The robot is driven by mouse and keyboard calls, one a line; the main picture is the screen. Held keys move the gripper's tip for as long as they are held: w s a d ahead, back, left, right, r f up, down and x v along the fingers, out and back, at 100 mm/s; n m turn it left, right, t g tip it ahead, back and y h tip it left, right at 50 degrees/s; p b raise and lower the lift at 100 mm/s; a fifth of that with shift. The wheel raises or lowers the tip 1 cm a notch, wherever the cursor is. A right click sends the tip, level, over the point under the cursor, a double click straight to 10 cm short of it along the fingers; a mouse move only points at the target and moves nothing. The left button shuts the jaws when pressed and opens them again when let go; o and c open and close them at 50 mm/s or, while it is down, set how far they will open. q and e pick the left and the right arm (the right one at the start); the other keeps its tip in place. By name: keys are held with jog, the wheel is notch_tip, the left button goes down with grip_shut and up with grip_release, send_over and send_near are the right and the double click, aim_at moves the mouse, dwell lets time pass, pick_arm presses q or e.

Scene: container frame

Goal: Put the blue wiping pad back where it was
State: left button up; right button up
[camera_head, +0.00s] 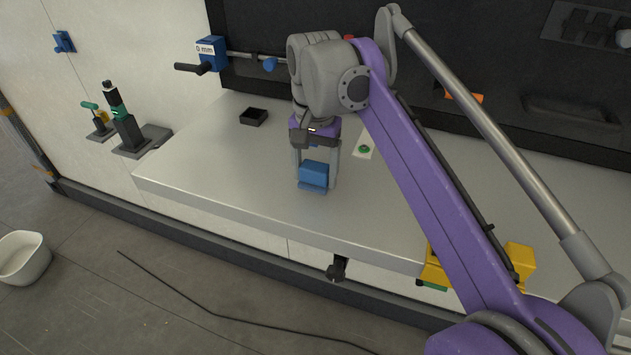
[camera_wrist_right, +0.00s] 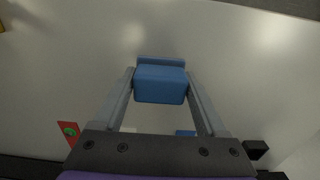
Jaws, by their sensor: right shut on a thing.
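The blue wiping pad (camera_head: 313,173) is a small block with a wider, flat lower part. My right gripper (camera_head: 317,180) points down over the grey-white bench top and is shut on the pad, one finger on each side. In the right wrist view the pad (camera_wrist_right: 161,84) sits between the fingertips of the right gripper (camera_wrist_right: 161,85). The pad is at or just above the bench top; I cannot tell whether it touches. My left gripper is not in view.
A small black tray (camera_head: 254,117) lies on the bench (camera_head: 225,165) to the left. A blue-ended rod fixture (camera_head: 211,53) stands behind. The bench's front left is clear.

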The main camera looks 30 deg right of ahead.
aim_at(315, 166)
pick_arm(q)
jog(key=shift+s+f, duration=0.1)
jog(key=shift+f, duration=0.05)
pick_arm(e)
jog(key=shift+f, duration=1.15)
jog(key=shift+f, duration=0.1)
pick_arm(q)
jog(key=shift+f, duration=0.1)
pick_arm(e)
jog(key=o, duration=1.2)
pick_arm(q)
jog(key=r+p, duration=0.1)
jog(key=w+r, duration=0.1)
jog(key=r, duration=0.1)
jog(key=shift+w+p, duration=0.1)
jog(key=shift+p, duration=0.25)
pick_arm(e)
jog(key=shift+o, duration=0.2)
notch_tip(315, 166, up, 12)
jog(key=shift+r, duration=0.1)
